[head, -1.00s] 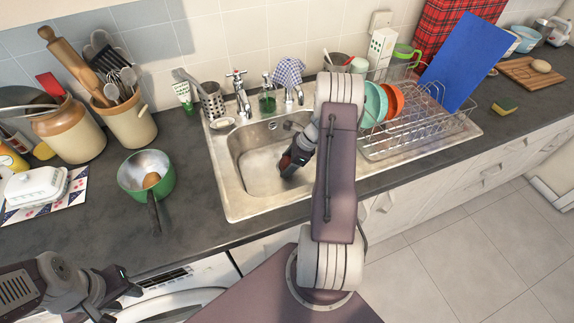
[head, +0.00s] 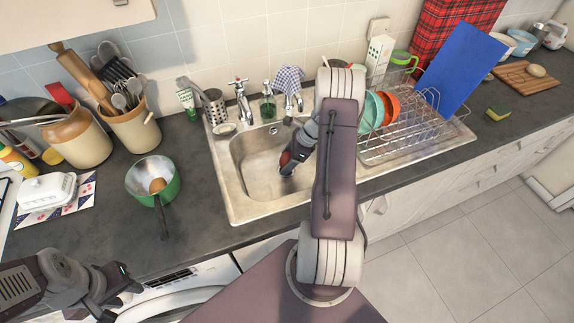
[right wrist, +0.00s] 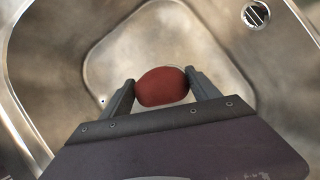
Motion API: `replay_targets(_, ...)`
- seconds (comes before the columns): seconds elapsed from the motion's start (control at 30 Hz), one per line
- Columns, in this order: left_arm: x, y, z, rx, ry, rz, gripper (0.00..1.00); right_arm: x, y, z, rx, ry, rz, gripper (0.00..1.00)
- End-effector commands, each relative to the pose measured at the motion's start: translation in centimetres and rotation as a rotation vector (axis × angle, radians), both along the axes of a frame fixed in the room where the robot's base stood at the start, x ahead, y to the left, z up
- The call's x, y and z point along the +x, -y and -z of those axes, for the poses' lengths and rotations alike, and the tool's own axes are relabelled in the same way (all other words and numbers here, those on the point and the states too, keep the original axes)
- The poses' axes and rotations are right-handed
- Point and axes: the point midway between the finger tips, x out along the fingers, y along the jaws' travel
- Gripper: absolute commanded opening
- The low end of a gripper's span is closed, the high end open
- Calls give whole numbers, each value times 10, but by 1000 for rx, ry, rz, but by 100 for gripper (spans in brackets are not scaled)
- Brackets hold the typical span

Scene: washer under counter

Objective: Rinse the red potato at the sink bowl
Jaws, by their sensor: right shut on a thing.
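The red potato (right wrist: 162,87) is between the fingers of my right gripper (right wrist: 161,90), which is shut on it. In the head view my right gripper (head: 288,165) hangs down inside the sink bowl (head: 245,165), with a bit of the red potato (head: 286,158) showing. In the right wrist view the bowl floor lies below the potato, and the drain (right wrist: 255,15) is at the upper right. The taps (head: 240,100) stand behind the bowl. My left gripper (head: 125,284) is at the lower left, empty, with its fingers apart, in front of the counter.
A green saucepan (head: 135,180) holding a brown potato stands left of the sink. A dish rack (head: 405,135) with bowls and a blue board (head: 462,68) is to the right. Jars and a butter dish crowd the left counter. A sponge (head: 498,112) lies far right.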

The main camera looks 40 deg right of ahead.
Motion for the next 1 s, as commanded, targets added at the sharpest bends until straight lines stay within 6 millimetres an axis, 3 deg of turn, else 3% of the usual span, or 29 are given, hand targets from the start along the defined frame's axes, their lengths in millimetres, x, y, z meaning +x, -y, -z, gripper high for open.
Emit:
replay_targets(0.03, 0, 0, -10, 0, 0, 0, 36, 0, 0, -10, 0, 0, 0, 27)
replay_targets(1.0, 0, 0, -96, 0, 0, 0, 36, 0, 0, -106, 0, 0, -1, 27)
